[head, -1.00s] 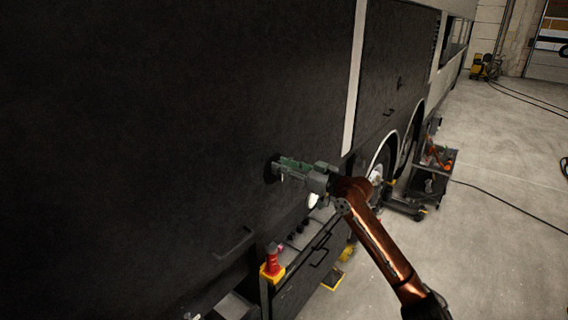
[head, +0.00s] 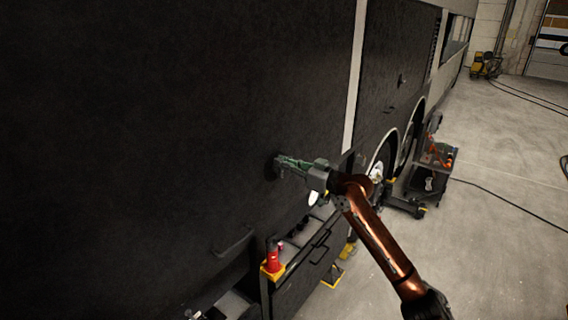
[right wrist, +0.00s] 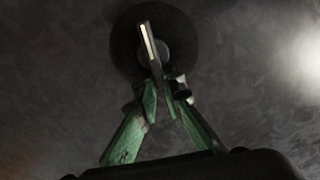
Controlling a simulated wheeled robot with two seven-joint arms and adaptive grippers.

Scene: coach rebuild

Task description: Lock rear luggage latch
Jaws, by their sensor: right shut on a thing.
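The rear luggage latch (head: 272,166) is a dark round boss on the black side panel of the coach. In the right wrist view it is a dark round plate (right wrist: 128,40) with a narrow metal lever (right wrist: 150,44), which leans slightly from upright. My right gripper (head: 281,164) has green fingers that meet the panel at the latch. In the right wrist view my right gripper (right wrist: 159,92) is shut on the lower end of the lever. In the head view the fingers hide most of the lever. My left gripper is not in view.
A dark tool cabinet (head: 305,272) with a red item on a yellow corner (head: 272,262) stands below my arm. A panel handle (head: 232,242) is at lower left. A tool cart (head: 432,172) stands by the wheels. The floor at right is mostly clear, with cables.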

